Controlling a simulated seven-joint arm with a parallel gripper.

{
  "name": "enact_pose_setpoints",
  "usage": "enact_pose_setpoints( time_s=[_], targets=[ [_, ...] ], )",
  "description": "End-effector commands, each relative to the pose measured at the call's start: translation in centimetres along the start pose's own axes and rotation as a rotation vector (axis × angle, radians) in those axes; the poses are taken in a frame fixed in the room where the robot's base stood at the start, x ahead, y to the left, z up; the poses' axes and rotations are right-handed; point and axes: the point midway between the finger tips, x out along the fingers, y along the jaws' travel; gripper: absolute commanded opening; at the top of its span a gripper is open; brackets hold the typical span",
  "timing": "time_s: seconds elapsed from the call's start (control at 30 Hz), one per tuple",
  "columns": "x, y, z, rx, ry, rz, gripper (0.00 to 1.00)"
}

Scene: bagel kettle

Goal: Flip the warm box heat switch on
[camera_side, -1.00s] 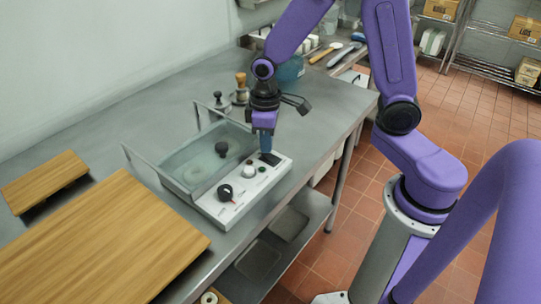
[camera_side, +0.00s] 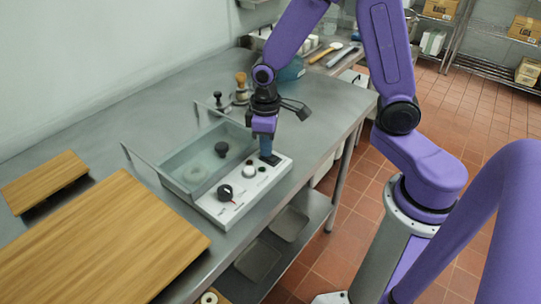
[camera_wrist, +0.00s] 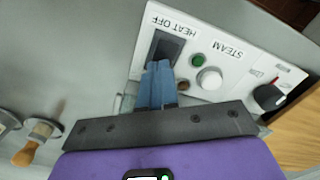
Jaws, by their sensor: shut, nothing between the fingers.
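The warm box (camera_side: 216,207) is a white-fronted unit with a clear-walled well, standing on the steel counter. Its heat switch (camera_wrist: 167,47) is a dark rocker in a black frame, beside a label reading "HEAT OFF". The switch also shows at the panel's far end in the side view (camera_side: 271,160). My gripper (camera_wrist: 157,70) is shut and empty, with its blue fingertips pointing down at the near end of the switch. The fingertips cover part of the switch in the wrist view, and I cannot tell whether they touch it. The rocker's tilt is unclear.
On the same panel, a green lamp (camera_wrist: 198,60), a white knob (camera_wrist: 209,78) and a black dial (camera_wrist: 268,97) sit close beside the switch. Wooden boards (camera_side: 101,245) lie to the left. A wooden-handled tool (camera_side: 241,88) stands behind my gripper.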

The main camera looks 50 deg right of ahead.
Motion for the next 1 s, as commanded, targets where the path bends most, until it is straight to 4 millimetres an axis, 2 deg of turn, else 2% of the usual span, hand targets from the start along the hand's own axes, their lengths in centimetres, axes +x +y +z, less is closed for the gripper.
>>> enact_pose_setpoints(
  time_s=[0.27,1.0],
  targets=[
    [-0.3,0.0,0.0,0.000,0.001,0.000,0.00],
    [-5.4,0.0,0.0,0.000,0.001,0.000,0.00]
  ],
)
